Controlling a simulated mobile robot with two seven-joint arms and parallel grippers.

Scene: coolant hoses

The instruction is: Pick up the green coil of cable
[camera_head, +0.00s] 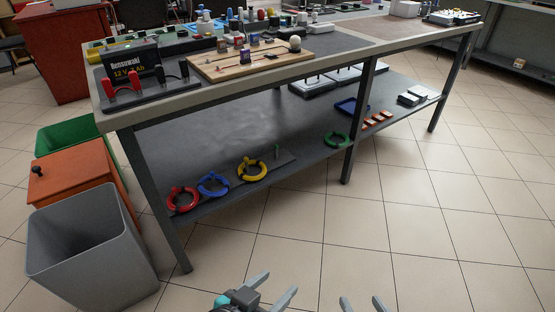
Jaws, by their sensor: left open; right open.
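The green coil of cable (337,140) lies on the lower shelf of the workbench, just left of the middle leg. My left gripper (276,289) is at the bottom edge of the head view, over the floor in front of the bench. It is open and empty. My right gripper (361,304) is at the bottom edge to its right, with only its fingertips showing, open and empty. Both grippers are well apart from the coil.
Red (182,200), blue (212,186) and yellow (252,169) coils lie further left on the lower shelf (228,127). A blue tray (347,106) sits behind the green coil. The middle leg (357,125) stands close by. A grey bin (92,250) is at left. The floor ahead is clear.

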